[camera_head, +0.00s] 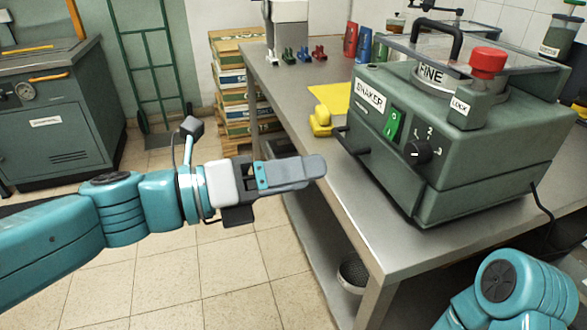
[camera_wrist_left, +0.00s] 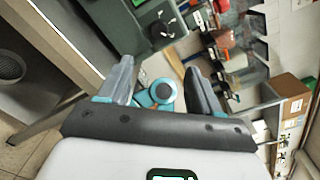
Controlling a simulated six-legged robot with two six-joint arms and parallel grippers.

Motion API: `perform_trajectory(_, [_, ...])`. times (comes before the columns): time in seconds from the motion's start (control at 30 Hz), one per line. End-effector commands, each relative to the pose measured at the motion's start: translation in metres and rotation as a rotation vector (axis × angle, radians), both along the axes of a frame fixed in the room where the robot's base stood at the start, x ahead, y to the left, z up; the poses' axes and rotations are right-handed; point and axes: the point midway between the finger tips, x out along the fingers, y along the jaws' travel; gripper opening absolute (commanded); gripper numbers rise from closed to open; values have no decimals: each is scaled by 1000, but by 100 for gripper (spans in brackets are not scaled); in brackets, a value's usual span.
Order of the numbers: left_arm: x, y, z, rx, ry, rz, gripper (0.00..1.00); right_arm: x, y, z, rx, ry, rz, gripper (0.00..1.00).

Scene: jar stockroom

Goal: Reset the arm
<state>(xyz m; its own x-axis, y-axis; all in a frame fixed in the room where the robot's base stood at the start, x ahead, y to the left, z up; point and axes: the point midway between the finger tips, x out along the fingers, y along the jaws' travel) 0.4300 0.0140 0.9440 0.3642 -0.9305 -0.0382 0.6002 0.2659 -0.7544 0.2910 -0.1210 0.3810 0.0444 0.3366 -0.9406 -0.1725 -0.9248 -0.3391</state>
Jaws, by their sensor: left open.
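My left arm comes in from the left in the head view. Its gripper (camera_head: 306,168) is held out over the tiled floor, by the left edge of the steel bench (camera_head: 270,92). It points right, toward the green shaker machine (camera_head: 455,165). In the left wrist view the two fingers of this gripper (camera_wrist_left: 160,76) stand apart, with nothing between them. A teal part of my right arm shows at the bottom right of the head view. My right gripper is out of the picture.
A yellow object (camera_head: 320,120) lies on the bench left of the shaker. Small colored items (camera_head: 303,54) stand farther back. A green cabinet (camera_head: 55,115), a green hand truck (camera_head: 150,60) and stacked boxes (camera_head: 232,80) stand behind. The floor around my left arm is clear.

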Motion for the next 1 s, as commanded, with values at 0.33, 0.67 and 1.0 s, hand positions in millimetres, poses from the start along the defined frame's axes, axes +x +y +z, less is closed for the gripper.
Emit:
perform_trajectory(0.33, [5, 6, -5, 2, 12, 15, 64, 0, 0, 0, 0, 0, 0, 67])
perform_trajectory(0.67, [73, 20, -216, -105, 674, 192, 64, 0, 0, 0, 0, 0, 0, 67])
perform_trajectory(1.0, [10, 69, -476, -587, 1903, 958, 64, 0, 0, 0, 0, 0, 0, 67])
